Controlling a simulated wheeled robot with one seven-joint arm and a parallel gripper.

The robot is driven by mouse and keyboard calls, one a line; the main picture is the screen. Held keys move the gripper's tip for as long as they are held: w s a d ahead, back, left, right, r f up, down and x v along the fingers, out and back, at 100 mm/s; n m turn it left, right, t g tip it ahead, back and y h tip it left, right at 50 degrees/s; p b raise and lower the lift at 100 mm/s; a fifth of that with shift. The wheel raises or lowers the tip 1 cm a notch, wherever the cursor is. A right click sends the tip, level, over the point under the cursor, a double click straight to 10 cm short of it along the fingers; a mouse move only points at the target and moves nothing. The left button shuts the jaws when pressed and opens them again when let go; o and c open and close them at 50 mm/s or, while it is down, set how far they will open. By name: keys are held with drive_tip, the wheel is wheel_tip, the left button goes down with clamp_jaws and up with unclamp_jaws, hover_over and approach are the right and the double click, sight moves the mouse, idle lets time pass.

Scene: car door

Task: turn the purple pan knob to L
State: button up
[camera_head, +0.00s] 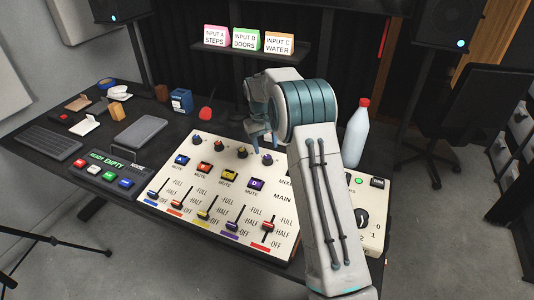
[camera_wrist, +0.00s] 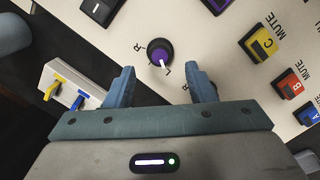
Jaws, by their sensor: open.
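The purple pan knob (camera_wrist: 159,51) is a dark round knob with a purple top and a pale pointer line. In the wrist view its pointer is toward the bottom, close to the L mark; an R mark lies to its left. In the head view the knob (camera_head: 267,159) is the rightmost of the top row on the white mixer panel (camera_head: 160,195). My gripper (camera_wrist: 161,78) is open and empty, its fingers apart on either side of the knob's line and just short of it in the picture. In the head view my gripper (camera_head: 262,138) hangs above the knob.
Other pan knobs (camera_head: 219,145) stand left in the row, with mute buttons (camera_head: 254,184) and faders (camera_head: 232,226) below. A white bottle (camera_head: 357,135) and another control box (camera_head: 372,215) are to the right. A small box with yellow and blue levers (camera_wrist: 70,90) shows in the wrist view.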

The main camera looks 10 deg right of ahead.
wheel_tip(320, 180, up, 9)
drive_tip(key=a, duration=0.1)
idle(0.4)
drive_tip(key=s+d+r+m+t, duration=0.1)
drive_tip(key=s+r, duration=0.3)
drive_tip(key=s, duration=0.5)
drive_tip(key=s+r, duration=0.4)
drive_tip(key=s, duration=0.5)
drive_tip(key=s+f+t, duration=0.1)
drive_tip(key=s+f, duration=0.1)
drive_tip(key=s, duration=0.8)
drive_tip(key=s+f+m+t+y, duration=0.1)
drive_tip(key=s+f, duration=0.1)
drive_tip(key=s, duration=0.8)
drive_tip(key=shift+s+d+f+m, duration=0.25)
drive_tip(key=shift+s+d+m, duration=0.05)
drive_tip(key=shift+s+d, duration=0.15)
